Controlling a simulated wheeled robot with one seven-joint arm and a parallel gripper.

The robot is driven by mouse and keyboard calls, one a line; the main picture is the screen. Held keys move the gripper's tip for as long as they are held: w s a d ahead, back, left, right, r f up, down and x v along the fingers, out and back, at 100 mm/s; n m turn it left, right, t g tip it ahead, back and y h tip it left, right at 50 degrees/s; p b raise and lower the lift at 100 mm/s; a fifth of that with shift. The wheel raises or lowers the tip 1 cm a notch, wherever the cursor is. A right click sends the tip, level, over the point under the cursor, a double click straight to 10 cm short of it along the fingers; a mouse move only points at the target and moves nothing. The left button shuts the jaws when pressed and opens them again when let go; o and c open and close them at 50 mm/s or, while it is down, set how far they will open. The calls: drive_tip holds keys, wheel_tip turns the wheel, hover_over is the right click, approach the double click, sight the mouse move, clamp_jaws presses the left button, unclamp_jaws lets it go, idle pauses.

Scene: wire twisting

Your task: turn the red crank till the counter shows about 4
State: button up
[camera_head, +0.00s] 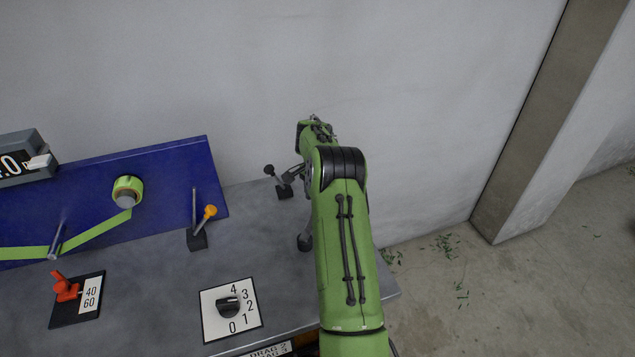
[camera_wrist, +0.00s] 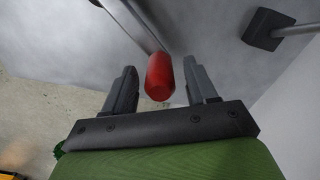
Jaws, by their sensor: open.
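A red cylindrical handle, which looks like the red crank's grip (camera_wrist: 160,78), shows in the wrist view between the two fingers of my gripper (camera_wrist: 160,66). The fingers are open, with a gap visible on both sides of the handle. The crank is not visible in the head view, where my green arm covers that part of the bench. A grey counter box (camera_head: 25,158) is cut off by the left edge of the head view. Its display ends in ".0", and the digit before it is partly cut off.
The grey bench (camera_head: 150,280) carries a blue panel (camera_head: 85,190) with green tape, an orange-knobbed lever (camera_head: 209,212), a red lever (camera_head: 66,288) by a 40/60 plate, and a black knob (camera_head: 228,306) on a 0–4 dial. A wall stands behind; open floor lies right.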

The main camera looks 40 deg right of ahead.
wheel_tip(320, 180, up, 14)
drive_tip(key=p, duration=0.3)
drive_tip(key=shift+r, duration=0.2)
idle(1.3)
drive_tip(key=s+a+r+n+t+h, duration=0.1)
drive_tip(key=s+a+r+n, duration=0.2)
drive_tip(key=a+r+n, duration=0.5)
drive_tip(key=s+a+r+n+t+h, duration=0.1)
drive_tip(key=s+a+r, duration=0.2)
drive_tip(key=a+r, duration=0.65)
drive_tip(key=s+a+f+n+t+y, duration=0.1)
drive_tip(key=s+a+f+n, duration=0.2)
drive_tip(key=s+a, duration=0.5)
drive_tip(key=s+a+f+n+t+y, duration=0.1)
drive_tip(key=s+a+f+n+t, duration=0.1)
drive_tip(key=s+a+f+n, duration=0.2)
drive_tip(key=s+a+n, duration=0.2)
drive_tip(key=s+a, duration=0.2)
drive_tip(key=s, duration=0.2)
drive_tip(key=shift+s+a+f+n+t, duration=0.25)
drive_tip(key=shift+s+f+n+t, duration=0.05)
